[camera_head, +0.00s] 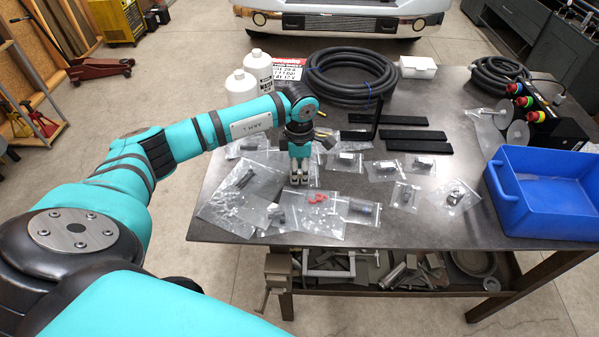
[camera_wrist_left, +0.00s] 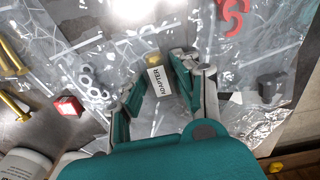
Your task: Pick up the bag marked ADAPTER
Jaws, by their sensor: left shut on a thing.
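The bag marked ADAPTER (camera_wrist_left: 159,84) is a small clear bag with a white label and a brass-coloured piece at its top. In the left wrist view its label lies between the fingers of my left gripper (camera_wrist_left: 158,76), which is shut on the bag. In the head view my left gripper (camera_head: 298,182) points down among the clear bags at the table's middle. It hides most of the ADAPTER bag there. I cannot tell whether the bag is off the table. My right gripper is not in view.
Several clear bags crowd around, one with red clips (camera_head: 318,198). A blue bin (camera_head: 545,215) stands at the right on the dark table (camera_head: 420,226). Behind are white bottles (camera_head: 241,85), a coiled black hose (camera_head: 349,75) and black bars (camera_head: 417,145).

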